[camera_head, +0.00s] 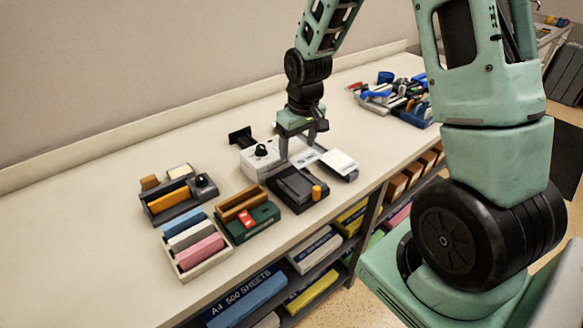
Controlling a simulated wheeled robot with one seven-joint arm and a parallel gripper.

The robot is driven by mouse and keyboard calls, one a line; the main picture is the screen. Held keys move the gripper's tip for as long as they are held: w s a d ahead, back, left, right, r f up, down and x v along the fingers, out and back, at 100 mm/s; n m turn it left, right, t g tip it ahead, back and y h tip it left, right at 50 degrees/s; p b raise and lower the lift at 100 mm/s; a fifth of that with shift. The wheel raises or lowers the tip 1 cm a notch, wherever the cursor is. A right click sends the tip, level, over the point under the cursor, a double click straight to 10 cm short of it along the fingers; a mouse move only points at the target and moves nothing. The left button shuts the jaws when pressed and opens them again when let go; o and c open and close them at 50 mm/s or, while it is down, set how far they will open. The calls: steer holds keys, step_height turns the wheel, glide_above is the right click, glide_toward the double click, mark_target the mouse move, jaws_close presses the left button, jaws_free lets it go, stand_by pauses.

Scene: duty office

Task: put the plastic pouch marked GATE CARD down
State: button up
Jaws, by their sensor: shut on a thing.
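My gripper (298,148) is over the middle of the long counter, pointing down, with its fingers low among the desk items. It is shut on a small pale, flat thing (304,157), which seems to be the plastic pouch. The marking GATE CARD cannot be read at this size. The pouch is partly hidden by the fingers, and I cannot tell whether it touches anything below it.
A white device with a black knob (256,160) is left of my gripper, a white-topped block (340,162) right. A dark tray (295,188) lies in front. Organisers (178,198) stand left; a cluttered pile (393,97) lies behind right. The counter's (110,270) front left is bare.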

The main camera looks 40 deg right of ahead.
step_height(320, 180, down, 8)
steer(key=shift+r+p, duration=0.1)
steer(key=shift+p, duration=0.65)
steer(key=shift+f+b, duration=0.45)
steer(key=shift+f, duration=0.2)
